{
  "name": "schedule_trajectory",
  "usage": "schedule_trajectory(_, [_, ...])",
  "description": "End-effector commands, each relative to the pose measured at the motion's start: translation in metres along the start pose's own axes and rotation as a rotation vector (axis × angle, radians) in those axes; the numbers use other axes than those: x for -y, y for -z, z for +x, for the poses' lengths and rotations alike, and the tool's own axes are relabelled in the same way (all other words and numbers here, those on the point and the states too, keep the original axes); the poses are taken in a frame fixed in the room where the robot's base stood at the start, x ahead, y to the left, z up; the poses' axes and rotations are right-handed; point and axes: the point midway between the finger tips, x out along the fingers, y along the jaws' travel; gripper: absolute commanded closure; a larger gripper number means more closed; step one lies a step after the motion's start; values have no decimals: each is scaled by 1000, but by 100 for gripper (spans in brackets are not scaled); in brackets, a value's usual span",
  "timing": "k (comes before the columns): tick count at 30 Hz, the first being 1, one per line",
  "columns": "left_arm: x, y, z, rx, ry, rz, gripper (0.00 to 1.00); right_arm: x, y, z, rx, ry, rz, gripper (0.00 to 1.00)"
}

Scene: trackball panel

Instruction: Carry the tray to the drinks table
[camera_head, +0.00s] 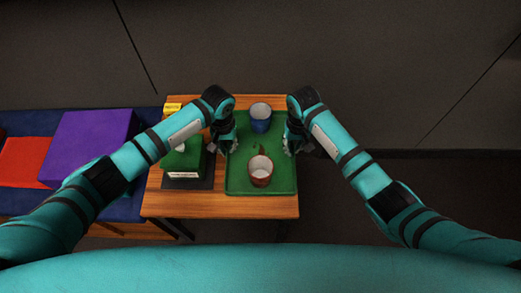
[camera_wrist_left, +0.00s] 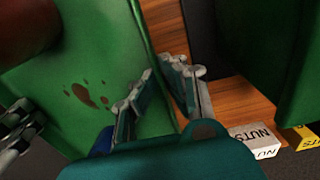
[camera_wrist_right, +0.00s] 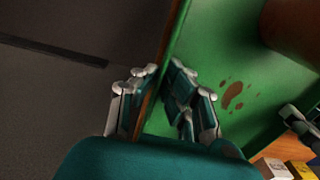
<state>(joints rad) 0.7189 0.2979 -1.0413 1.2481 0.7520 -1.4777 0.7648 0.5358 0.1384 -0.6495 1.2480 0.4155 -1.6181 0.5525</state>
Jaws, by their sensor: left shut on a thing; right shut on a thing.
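The green tray (camera_head: 240,182) lies on a wooden table (camera_head: 220,207), with its right edge near the table's right edge. A blue cup (camera_head: 260,124) stands at its far end and a red-brown cup (camera_head: 260,178) with a pale inside at its near end. Dark brown spots (camera_wrist_left: 84,94) mark the tray floor between them. My left gripper (camera_head: 224,147) is shut on the tray's left rim. My right gripper (camera_head: 292,146) is shut on its right rim. The rims run between the fingers in both wrist views (camera_wrist_right: 168,62).
A green box-like thing (camera_head: 180,159) on a dark base stands left of the tray, close to my left gripper. A blue bench with a purple block (camera_head: 90,140) and a red block (camera_head: 25,160) adjoins left. A dark wall is behind; the right is clear.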

Motion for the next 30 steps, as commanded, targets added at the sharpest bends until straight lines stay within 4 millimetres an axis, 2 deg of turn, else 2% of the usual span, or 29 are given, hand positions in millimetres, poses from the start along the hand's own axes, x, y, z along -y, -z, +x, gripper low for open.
schedule_trajectory(14, [0, 1, -6, -2, -1, 0, 100, 0, 1, -6, -1, 1, 0, 100])
schedule_trajectory(25, [0, 1, -43, -2, -1, 0, 100, 0, 0, -43, -1, 1, 0, 100])
schedule_trajectory(30, [0, 0, -52, -1, -1, 0, 100, 0, 0, -52, 0, 0, 0, 100])
